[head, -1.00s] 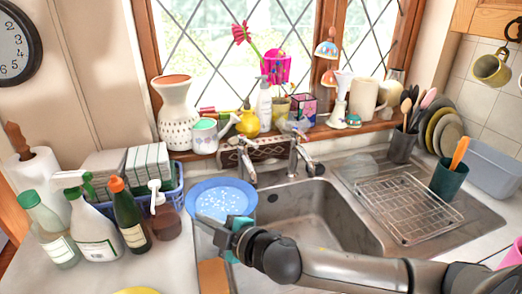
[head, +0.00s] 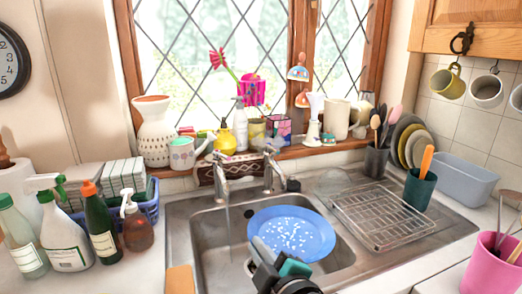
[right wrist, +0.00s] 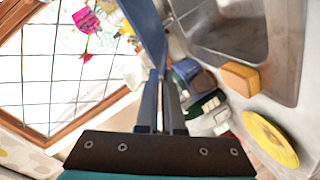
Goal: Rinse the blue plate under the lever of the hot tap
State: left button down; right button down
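The blue plate (head: 300,236), with white specks on its face, is over the sink basin (head: 205,262) in the head view. My right gripper (head: 266,256) is shut on its near left rim. In the right wrist view the plate (right wrist: 148,30) shows nearly edge-on between the fingers (right wrist: 160,105). Two chrome taps stand behind the basin, the left tap (head: 222,182) and the right tap (head: 268,172). A thin stream seems to fall from the left tap, left of the plate. The plate lies in front of the right tap. I cannot tell which is hot. My left gripper is out of view.
A wire rack (head: 385,215) lies on the drainer at right. Soap and spray bottles (head: 103,232) stand left of the sink near a blue basket (head: 150,207). A sponge (right wrist: 240,78) and a yellow plate (right wrist: 270,138) show in the right wrist view. A pink pot (head: 490,265) is at lower right.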

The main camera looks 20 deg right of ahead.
aim_at(217, 154)
jog(key=z, duration=1.45)
jog(key=k+j+z, duration=0.15)
jog(key=z, duration=0.2)
jog(key=k+j+z, duration=0.25)
jog(key=z, duration=0.15)
